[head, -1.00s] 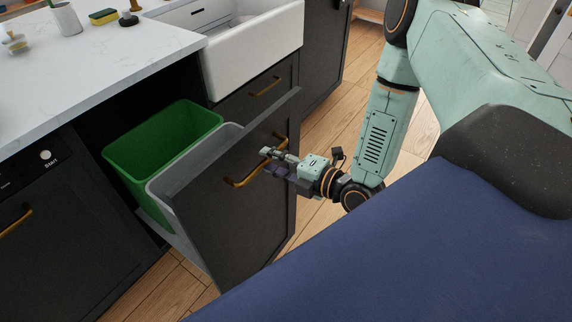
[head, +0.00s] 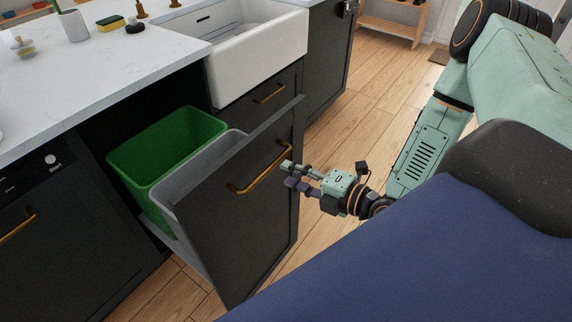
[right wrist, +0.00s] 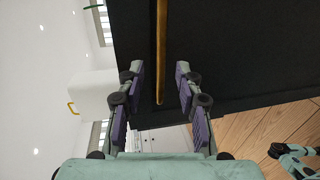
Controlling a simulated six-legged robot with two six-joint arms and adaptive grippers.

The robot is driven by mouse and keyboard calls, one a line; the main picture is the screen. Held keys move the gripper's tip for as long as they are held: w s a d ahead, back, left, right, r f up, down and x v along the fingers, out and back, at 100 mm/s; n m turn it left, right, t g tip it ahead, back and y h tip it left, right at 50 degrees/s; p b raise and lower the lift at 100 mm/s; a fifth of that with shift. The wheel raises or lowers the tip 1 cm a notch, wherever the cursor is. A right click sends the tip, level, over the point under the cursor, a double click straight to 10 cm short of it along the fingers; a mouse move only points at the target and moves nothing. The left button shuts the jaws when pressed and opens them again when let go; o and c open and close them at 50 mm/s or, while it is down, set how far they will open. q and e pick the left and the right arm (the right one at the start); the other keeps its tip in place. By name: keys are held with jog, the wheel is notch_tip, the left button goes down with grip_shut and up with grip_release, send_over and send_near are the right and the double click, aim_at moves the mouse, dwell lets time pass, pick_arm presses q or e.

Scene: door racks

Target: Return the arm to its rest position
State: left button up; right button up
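My right gripper (head: 290,175) is open and empty in the head view, a little to the right of the brass handle (head: 262,168) on the dark pull-out bin door (head: 240,215). In the right wrist view, the two purple-padded fingers of the right gripper (right wrist: 158,88) are spread apart, with the handle (right wrist: 161,50) showing beyond and between them. A gap shows between gripper and handle in the head view. The door stands pulled out from the cabinet.
A green bin (head: 165,140) and a grey bin (head: 205,165) sit behind the door. A white sink (head: 255,45) and white counter (head: 90,80) lie beyond. A dishwasher (head: 45,215) is at left. Wooden floor (head: 345,130) is clear right of the door.

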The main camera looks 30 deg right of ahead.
jog(key=s+a+f+m+g+h, duration=0.1)
jog(key=s+f+m+g, duration=0.35)
jog(key=m, duration=0.45)
jog(key=s+a+f+m+g+h, duration=0.25)
jog(key=f+m, duration=0.35)
jog(key=m, duration=0.3)
jog(key=s+a+f+m+g+h, duration=0.1)
jog(key=s+m+g, duration=0.1)
jog(key=s, duration=0.6)
jog(key=s+a+f+m+g+h, duration=0.1)
jog(key=s+f+m+g, duration=0.1)
jog(key=s+g, duration=0.3)
jog(key=shift+s+a+f+g, duration=0.25)
jog(key=shift+s+g, duration=0.05)
jog(key=shift+s, duration=1.6)
jog(key=shift+s+m, duration=0.1)
jog(key=shift+m, duration=0.2)
